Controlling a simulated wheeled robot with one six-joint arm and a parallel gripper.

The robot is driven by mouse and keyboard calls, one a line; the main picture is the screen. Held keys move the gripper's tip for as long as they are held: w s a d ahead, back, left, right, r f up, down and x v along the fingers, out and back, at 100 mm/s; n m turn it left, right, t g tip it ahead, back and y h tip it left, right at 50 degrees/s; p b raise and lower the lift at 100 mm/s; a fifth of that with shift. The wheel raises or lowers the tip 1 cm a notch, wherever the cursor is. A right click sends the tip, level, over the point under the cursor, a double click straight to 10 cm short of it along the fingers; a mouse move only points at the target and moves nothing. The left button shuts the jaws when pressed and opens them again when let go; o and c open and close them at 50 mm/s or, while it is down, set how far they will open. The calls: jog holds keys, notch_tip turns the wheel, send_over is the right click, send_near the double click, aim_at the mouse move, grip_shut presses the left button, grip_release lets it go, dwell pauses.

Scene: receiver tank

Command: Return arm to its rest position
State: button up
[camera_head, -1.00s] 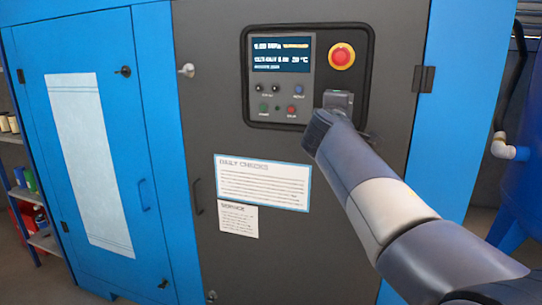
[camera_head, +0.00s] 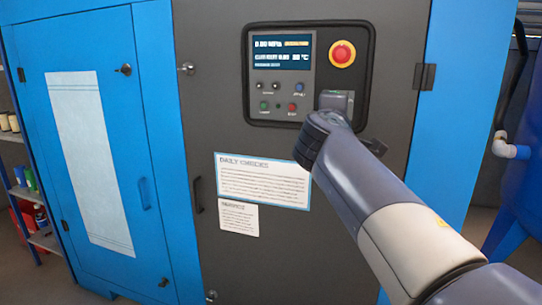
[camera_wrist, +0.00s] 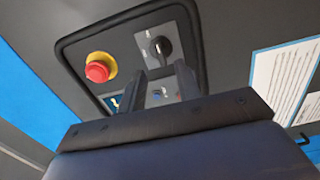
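My arm (camera_head: 385,205) reaches from the lower right up to the control panel (camera_head: 264,108) on the dark cabinet door. In the head view my wrist end covers the panel's lower right corner and hides most of the gripper. In the wrist view my gripper (camera_wrist: 160,78) points at the panel. Its two fingers stand apart, with panel showing between them, and they hold nothing. A black rotary switch (camera_wrist: 159,47) on a grey plate shows just beyond the fingertips; I cannot tell whether they touch it.
A red emergency button (camera_head: 342,54) on a yellow ring sits on the panel's upper right. A daily checks sheet (camera_head: 262,181) hangs below. A blue tank (camera_head: 520,190) with a white pipe elbow (camera_head: 510,149) stands right; shelves (camera_head: 24,195) stand far left.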

jog(key=w+d+n+p, duration=0.2)
jog(key=w+n+p, duration=0.4)
jog(key=n+p, duration=0.5)
jog(key=shift+r+p, duration=0.25)
jog(key=shift+p, duration=0.05)
dwell(0.6)
jog(key=shift+w, duration=0.1)
jog(key=shift+f, duration=0.15)
